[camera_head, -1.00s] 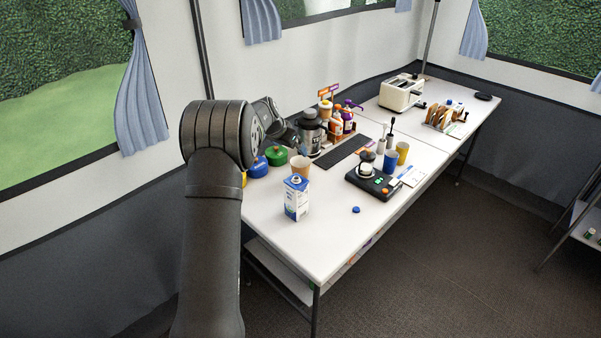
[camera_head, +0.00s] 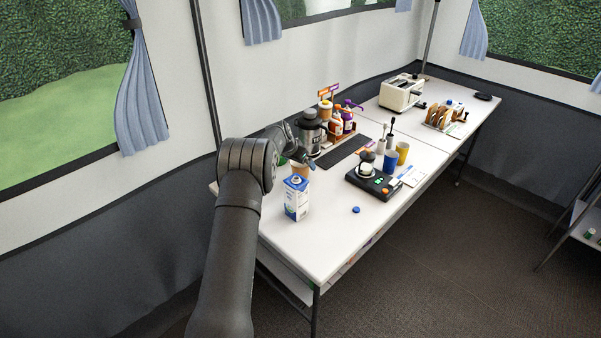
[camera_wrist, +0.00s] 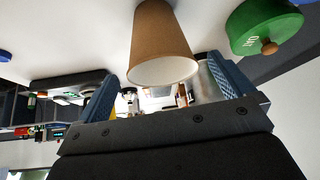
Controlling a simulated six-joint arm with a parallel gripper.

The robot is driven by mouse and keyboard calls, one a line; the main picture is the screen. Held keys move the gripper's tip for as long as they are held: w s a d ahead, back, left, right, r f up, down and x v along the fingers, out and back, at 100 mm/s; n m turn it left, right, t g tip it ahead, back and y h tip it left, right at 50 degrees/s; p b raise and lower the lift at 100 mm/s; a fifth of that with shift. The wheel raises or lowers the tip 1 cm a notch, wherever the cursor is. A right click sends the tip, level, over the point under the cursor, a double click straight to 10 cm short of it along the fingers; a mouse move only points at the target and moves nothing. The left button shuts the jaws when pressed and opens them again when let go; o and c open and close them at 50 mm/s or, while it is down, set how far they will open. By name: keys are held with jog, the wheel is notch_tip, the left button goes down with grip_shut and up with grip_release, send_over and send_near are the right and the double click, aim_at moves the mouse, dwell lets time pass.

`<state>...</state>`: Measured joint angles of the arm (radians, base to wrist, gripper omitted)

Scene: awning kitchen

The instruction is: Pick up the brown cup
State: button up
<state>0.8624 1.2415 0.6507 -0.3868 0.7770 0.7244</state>
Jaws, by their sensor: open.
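The brown cup (camera_head: 299,171) stands on the white table behind the milk carton. Its lower part is hidden by the carton in the head view. In the wrist view the cup (camera_wrist: 160,40) looms large and close, its pale rim facing the hand in an upside-down picture. My gripper (camera_head: 307,160) is low over the table right at the cup. Its two blue-padded fingers (camera_wrist: 163,70) are apart, one on each side of the cup in the picture. I cannot tell how deep the cup sits between them or whether they touch it.
A blue-and-white carton (camera_head: 296,198) stands just in front of the cup. A green lidded container (camera_wrist: 263,28) is close beside it. The table front is mostly clear, with a blue cap (camera_head: 356,210).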

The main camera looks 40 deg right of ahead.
jog(key=shift+x, duration=1.55)
jog(key=shift+w, duration=0.1)
jog(key=shift+c, duration=0.2)
jog(key=c, duration=1)
jog(key=shift+c, duration=0.2)
jog(key=shift+r, duration=0.15)
jog(key=s+d+r, duration=0.1)
jog(key=s+r, duration=0.9)
jog(key=s, duration=0.1)
jog(key=shift+s+d+r, duration=0.2)
jog(key=shift+s+r, duration=0.05)
jog(key=shift+r, duration=0.1)
